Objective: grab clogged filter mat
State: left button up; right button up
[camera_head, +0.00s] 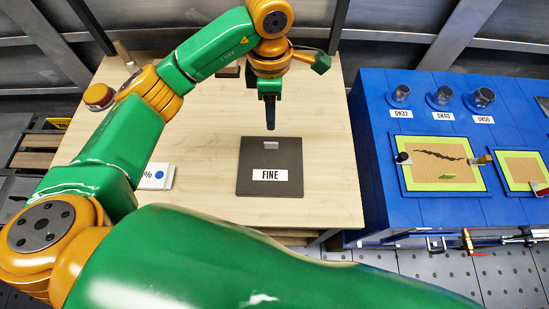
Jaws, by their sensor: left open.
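A dark grey square mat (271,188) lies flat on the light wooden table. It carries a white label reading FINE and a small light grey tab (271,144) near its far edge. It is the only mat on this table that I see; its clogging cannot be made out. My left gripper (270,126) points down just beyond the tab in the picture, with its dark fingers open and nothing seen between them. It appears to be above the table, apart from the mat. My right gripper is not in view.
The wooden table (325,130) is clear right of the mat. A white card with a blue dot (159,174) and an orange-yellow button (98,95) are at left. A blue bench (375,120) at right holds framed panels (443,186) and labelled metal fittings (440,96).

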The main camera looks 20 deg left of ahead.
pick_arm(q)
jog(key=b, duration=0.3)
send_over(271, 143)
notch_tip(271, 143, down, 4)
jog(key=shift+f, duration=0.1)
notch_tip(271, 143, down, 6)
jog(key=shift+r+p, duration=0.1)
jog(key=shift+p, duration=1.1)
jog(key=shift+f, duration=0.5)
grip_shut()
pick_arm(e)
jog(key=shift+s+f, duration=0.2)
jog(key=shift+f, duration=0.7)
